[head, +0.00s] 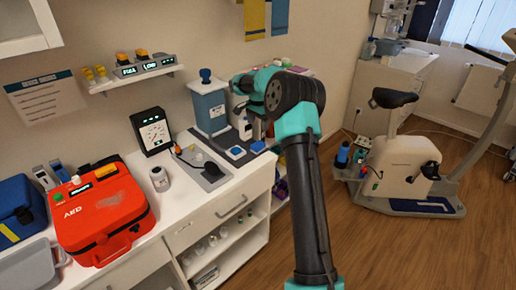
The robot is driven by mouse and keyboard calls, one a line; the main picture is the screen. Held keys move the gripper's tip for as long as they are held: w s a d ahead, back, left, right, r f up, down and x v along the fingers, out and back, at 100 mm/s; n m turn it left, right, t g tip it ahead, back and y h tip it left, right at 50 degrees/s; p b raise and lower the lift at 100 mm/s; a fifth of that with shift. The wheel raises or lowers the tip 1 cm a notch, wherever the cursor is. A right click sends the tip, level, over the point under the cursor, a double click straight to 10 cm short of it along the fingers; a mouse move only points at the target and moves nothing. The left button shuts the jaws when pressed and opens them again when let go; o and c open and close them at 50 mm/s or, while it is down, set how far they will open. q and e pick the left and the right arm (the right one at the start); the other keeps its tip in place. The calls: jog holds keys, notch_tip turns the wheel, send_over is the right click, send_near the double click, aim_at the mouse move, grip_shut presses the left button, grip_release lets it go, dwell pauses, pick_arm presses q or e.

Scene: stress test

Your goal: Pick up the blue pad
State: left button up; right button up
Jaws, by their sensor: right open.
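A small blue pad-like piece (236,152) sits on a white base on the grey mat at the counter's right end. A second small blue piece (258,146) lies just right of it, near the counter edge. I cannot tell which of the two is the blue pad. My right gripper (243,122) is open above and behind these pieces, close to the right side of a blue-grey container with a blue knob (209,108). It is apart from both blue pieces, and its fingertips are small and partly hard to make out. My left gripper is not in view.
A red AED case (103,215), a white jar (159,179) and a gauge (152,132) stand on the white counter (190,205). A wall shelf (138,77) hangs above. An exercise bike (400,165) stands right on open wooden floor.

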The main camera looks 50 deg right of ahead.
send_over(258, 144)
jog(key=f, duration=0.6)
jog(key=shift+s+a+f, duration=0.15)
jog(key=shift+s+f, duration=0.05)
jog(key=shift+f, duration=0.2)
jog(key=shift+f, duration=0.1)
jog(key=shift+w+f, duration=0.2)
jog(key=shift+f, duration=2.3)
jog(key=shift+c, duration=0.2)
jog(key=c, duration=0.9)
jog(key=shift+r, duration=0.1)
jog(key=shift+c, duration=0.3)
